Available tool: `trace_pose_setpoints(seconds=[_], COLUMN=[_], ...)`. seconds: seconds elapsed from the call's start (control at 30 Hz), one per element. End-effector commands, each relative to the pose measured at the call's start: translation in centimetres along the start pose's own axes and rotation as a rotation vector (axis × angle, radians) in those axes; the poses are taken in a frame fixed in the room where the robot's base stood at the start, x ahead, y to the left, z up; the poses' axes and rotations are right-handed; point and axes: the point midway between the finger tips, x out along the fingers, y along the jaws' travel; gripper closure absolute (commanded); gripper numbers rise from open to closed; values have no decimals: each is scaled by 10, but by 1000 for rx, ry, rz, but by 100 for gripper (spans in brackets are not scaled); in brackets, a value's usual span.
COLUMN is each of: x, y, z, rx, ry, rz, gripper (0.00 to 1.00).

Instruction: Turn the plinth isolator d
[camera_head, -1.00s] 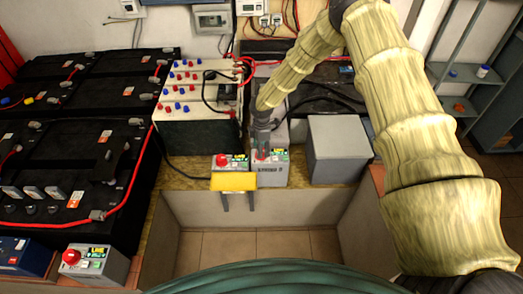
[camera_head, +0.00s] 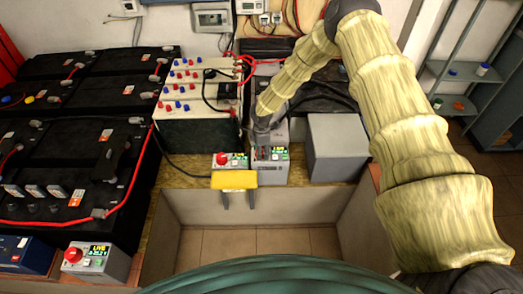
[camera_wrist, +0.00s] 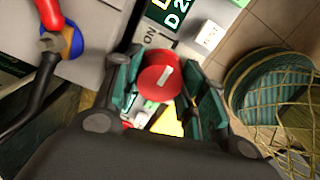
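The plinth isolator d is a grey box (camera_head: 270,173) with a green-and-white label, on the ledge at the middle of the head view. In the wrist view its display (camera_wrist: 172,14) shows part of "D 2". Its round red knob (camera_wrist: 160,77) has a short white mark, tilted from upper right to lower left. "ON" is printed beyond the knob. My gripper (camera_wrist: 166,92) points down over the box, with one finger on each side of the knob. Narrow gaps seem to show beside the knob. In the head view my gripper (camera_head: 264,150) largely hides the knob.
A second red-knobbed box (camera_head: 230,161) stands close on the left, behind a yellow block (camera_head: 234,180) with two grey legs. A plain grey box (camera_head: 337,148) stands on the right. A terminal-topped battery case (camera_head: 197,110) and cables lie behind. Another isolator (camera_head: 97,262) is at front left.

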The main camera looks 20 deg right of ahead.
Motion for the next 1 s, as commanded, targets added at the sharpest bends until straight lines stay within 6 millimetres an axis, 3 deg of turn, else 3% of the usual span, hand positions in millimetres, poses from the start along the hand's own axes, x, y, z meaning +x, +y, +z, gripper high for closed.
trace_pose_setpoints(seconds=[0.37, 1.0], x=[2, 2], y=[0, 0], z=[0, -1], rx=[93, 659], ry=[-3, -20], rz=[2, 2], gripper=[82, 83])
